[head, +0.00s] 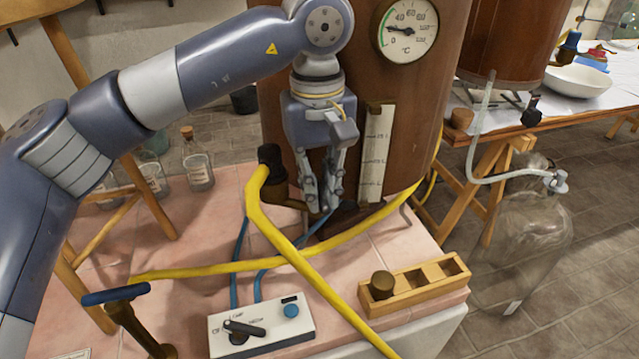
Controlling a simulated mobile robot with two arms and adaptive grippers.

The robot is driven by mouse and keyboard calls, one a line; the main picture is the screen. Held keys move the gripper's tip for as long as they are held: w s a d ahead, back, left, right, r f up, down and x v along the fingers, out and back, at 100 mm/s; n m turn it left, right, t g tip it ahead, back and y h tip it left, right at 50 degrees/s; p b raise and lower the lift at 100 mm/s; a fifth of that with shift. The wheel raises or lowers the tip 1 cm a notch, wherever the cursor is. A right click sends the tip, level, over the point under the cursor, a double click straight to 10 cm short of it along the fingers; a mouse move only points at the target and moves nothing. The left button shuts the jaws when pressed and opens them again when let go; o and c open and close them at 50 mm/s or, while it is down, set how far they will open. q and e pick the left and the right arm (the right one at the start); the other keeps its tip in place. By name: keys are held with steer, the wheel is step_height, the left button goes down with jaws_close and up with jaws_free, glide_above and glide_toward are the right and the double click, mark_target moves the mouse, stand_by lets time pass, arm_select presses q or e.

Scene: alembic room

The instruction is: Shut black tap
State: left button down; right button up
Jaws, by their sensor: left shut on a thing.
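A copper vessel (330,60) stands on the pink tiled bench. A brass outlet (291,202) with a black upright fitting (270,157) leaves its lower front, and a yellow hose runs from the fitting. My left gripper (322,206) points down in front of the vessel, just right of the fitting. Its fingers are shut on the dark handle of the black tap (346,212), seen low by the fingertips. The fingers hide most of the handle, so its angle is unclear. My right gripper is out of view.
The yellow hose (300,258) crosses the bench. A white control box (262,325) and a wooden block (415,287) stand at the front. A blue-handled tap (116,294) is front left. A glass carboy (525,240) stands right, below another copper vessel with a black knob (532,112).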

arm_select(q)
steer(key=shift+w+d+n, duration=0.1)
steer(key=shift+d+n, duration=0.05)
steer(key=shift+n, duration=0.85)
steer(key=n, duration=0.3)
steer(key=w+n+p, duration=0.1)
steer(key=n, duration=0.2)
steer(key=d+n, duration=0.1)
steer(key=n, duration=0.2)
steer(key=shift+w+d+p, duration=0.1)
steer(key=shift+w+p, duration=0.15)
steer(key=shift+p, duration=0.05)
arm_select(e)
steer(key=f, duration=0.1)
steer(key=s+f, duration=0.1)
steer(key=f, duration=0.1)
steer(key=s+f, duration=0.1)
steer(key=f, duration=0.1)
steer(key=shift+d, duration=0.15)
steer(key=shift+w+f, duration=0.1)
arm_select(q)
steer(key=c, duration=1.6)
jaws_free()
steer(key=shift+o, duration=0.2)
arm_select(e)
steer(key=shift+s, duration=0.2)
